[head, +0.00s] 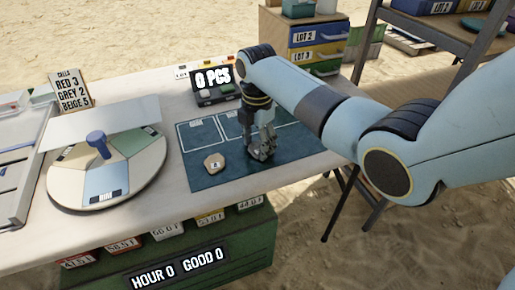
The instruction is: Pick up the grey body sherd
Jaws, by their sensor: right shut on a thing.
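My right gripper (262,150) points down low over the dark blue mat (205,182), at its right half. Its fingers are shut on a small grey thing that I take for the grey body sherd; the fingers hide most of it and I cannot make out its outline. I cannot tell whether it touches the mat. A beige sherd (214,163) with a small dark mark lies on the mat to the left of the gripper, apart from it. My left gripper is not in view.
A round sectioned turntable (150,180) with a blue knob stands at left, partly under a pale panel. A counter display (213,80) reads 0 PCS behind the mat. A sign (72,90) lists calls. Lot crates (305,40) and a shelf stand behind the table.

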